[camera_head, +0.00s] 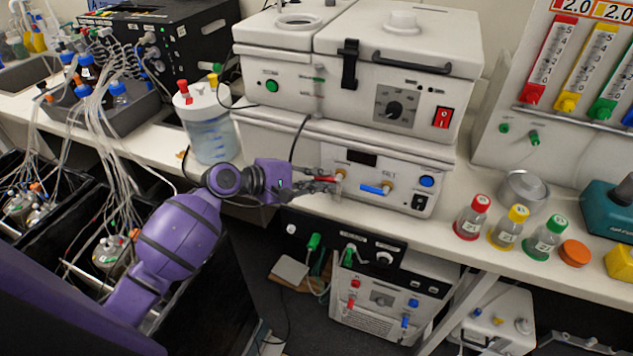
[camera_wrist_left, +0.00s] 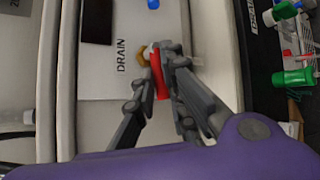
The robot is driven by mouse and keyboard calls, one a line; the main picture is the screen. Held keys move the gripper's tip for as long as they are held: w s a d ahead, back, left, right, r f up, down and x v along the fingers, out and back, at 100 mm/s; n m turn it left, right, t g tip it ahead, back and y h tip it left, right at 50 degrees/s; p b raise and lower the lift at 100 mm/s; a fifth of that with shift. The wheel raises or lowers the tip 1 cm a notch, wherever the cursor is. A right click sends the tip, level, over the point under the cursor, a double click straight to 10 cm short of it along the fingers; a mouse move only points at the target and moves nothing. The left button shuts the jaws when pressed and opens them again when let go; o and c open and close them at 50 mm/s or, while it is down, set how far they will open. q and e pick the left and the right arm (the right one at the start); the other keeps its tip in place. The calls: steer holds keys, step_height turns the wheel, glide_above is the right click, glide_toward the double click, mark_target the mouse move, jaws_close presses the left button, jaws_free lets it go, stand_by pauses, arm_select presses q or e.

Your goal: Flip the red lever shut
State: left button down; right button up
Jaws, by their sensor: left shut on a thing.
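The red lever (camera_head: 318,180) sits on the front panel of the white lower unit (camera_head: 340,158), on its left side by a brass fitting. In the left wrist view the red lever (camera_wrist_left: 159,75) lies between my left gripper's grey fingers, beside the word DRAIN and the brass fitting (camera_wrist_left: 144,56). My left gripper (camera_head: 328,184) is shut on the red lever, and the fingers hide part of it. A blue lever (camera_head: 375,188) on the same panel stands to the right, apart from the gripper. My right gripper is not in view.
A large bottle (camera_head: 208,125) with tubing stands left of the unit, close to my left arm. Red-, yellow- and green-capped bottles (camera_head: 508,228) stand on the bench to the right. Another unit (camera_head: 390,290) with levers sits below the bench.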

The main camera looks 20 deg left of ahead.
arm_select(q)
steer(key=shift+w+r+m+y, duration=0.1)
steer(key=shift+r+m+y, duration=0.45)
steer(key=shift+y, duration=0.15)
steer(key=c, duration=1.8)
jaws_free()
steer(key=shift+f, duration=0.1)
steer(key=v, duration=1.2)
steer(key=shift+r, duration=0.2)
steer(key=shift+w, duration=0.1)
